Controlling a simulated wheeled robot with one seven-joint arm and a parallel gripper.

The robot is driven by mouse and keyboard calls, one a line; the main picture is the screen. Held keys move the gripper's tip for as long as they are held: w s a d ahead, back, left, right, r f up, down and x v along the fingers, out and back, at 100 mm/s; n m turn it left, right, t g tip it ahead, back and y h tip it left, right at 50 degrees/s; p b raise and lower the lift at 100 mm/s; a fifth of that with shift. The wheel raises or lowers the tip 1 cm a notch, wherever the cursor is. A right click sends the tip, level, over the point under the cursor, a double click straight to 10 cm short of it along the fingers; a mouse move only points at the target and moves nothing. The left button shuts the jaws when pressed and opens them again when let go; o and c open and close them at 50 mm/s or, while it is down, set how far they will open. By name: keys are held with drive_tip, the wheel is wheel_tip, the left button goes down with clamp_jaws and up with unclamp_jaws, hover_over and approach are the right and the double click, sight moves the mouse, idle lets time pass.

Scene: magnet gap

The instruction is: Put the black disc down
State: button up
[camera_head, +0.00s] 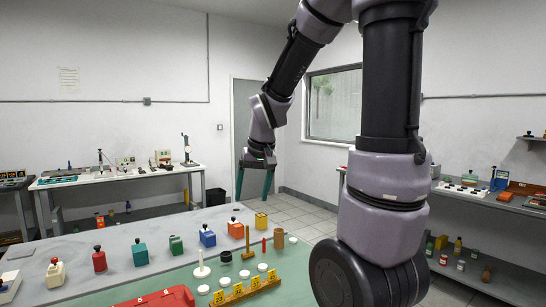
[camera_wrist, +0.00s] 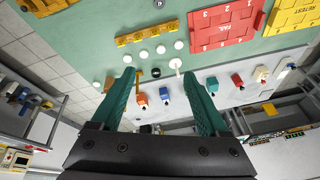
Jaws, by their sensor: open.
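A small black disc (camera_head: 226,256) rests on the green mat (camera_head: 205,285), between a white post (camera_head: 201,268) and a wooden post (camera_head: 247,240). In the wrist view the black disc (camera_wrist: 156,73) shows between my fingertips in the picture, but it lies well beyond them, on the mat. My gripper (camera_head: 253,197) is open and empty, raised above and behind the bench with its teal fingers pointing down. The open fingers also show in the wrist view (camera_wrist: 158,73).
Several white discs (camera_head: 262,267) lie near a yellow-numbered wooden bar (camera_head: 238,294). A red tray (camera_head: 155,300) is at the front. Coloured blocks and bottles, including a blue one (camera_head: 207,237), line the bench's back. The wrist view shows a yellow tray (camera_wrist: 291,15).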

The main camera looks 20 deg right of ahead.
drive_tip(key=s+r+m+t+y, duration=0.1)
drive_tip(key=s+r+m+t, duration=0.1)
drive_tip(key=s+r, duration=0.9)
drive_tip(key=shift+s+d+r+t, duration=0.2)
drive_tip(key=shift+s+t, duration=0.3)
drive_tip(key=shift+s, duration=0.5)
drive_tip(key=shift+o, duration=0.5)
drive_tip(key=shift+s+a+r, duration=0.15)
drive_tip(key=shift+s, duration=0.25)
